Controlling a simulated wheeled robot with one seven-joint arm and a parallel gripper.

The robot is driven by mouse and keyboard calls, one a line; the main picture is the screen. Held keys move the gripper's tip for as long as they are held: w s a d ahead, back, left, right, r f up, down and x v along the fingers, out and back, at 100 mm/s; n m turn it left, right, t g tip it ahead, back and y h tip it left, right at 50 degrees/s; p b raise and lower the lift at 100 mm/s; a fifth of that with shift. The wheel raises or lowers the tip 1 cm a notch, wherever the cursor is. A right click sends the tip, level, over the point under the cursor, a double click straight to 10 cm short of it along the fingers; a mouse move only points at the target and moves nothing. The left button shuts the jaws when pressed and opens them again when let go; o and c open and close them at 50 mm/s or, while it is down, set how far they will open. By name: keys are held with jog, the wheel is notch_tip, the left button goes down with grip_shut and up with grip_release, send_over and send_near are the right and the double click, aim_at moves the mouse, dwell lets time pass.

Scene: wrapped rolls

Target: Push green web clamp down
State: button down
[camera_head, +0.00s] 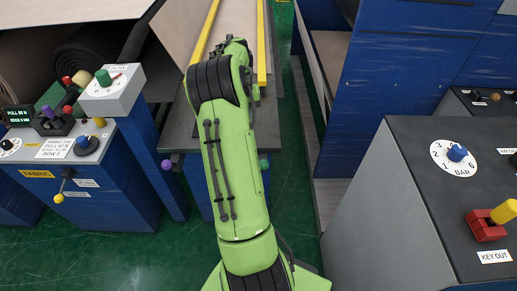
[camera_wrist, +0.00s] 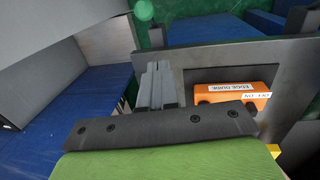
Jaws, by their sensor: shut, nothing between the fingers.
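My green arm reaches forward over a dark table (camera_head: 180,140) in the head view, and it hides my gripper there. In the wrist view my gripper (camera_wrist: 158,72) is shut, its grey fingers together and empty, over a grey frame. No label in view names a web clamp, so I cannot tell which part it is. A green ball knob (camera_head: 263,163) shows at the table's front edge, right of my arm. A purple ball knob (camera_head: 166,164) shows at its left. A green knob (camera_head: 103,77) also sits on a white box at the left.
An orange block (camera_wrist: 232,95) labelled EDGE GUIDE sits close right of my gripper. Yellow rails (camera_head: 262,45) flank a pale board behind my arm. A control desk (camera_head: 80,165) stands left. A grey cabinet (camera_head: 385,200) with a dial stands right. Green floor (camera_head: 290,190) shows between.

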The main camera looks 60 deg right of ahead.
jog(key=shift+a, duration=0.1)
jog(key=shift+f, duration=0.1)
jog(key=b, duration=0.2)
send_over(263, 166)
jog(key=w+d, duration=0.4)
jog(key=w, duration=0.2)
notch_tip(263, 166, down, 10)
jog(key=shift+s+a+f, duration=0.35)
jog(key=shift+s+f, duration=0.2)
jog(key=shift+s, duration=0.2)
jog(key=shift+s+a+f, duration=0.35)
jog(key=shift+s+f, duration=0.2)
jog(key=shift+s, duration=0.15)
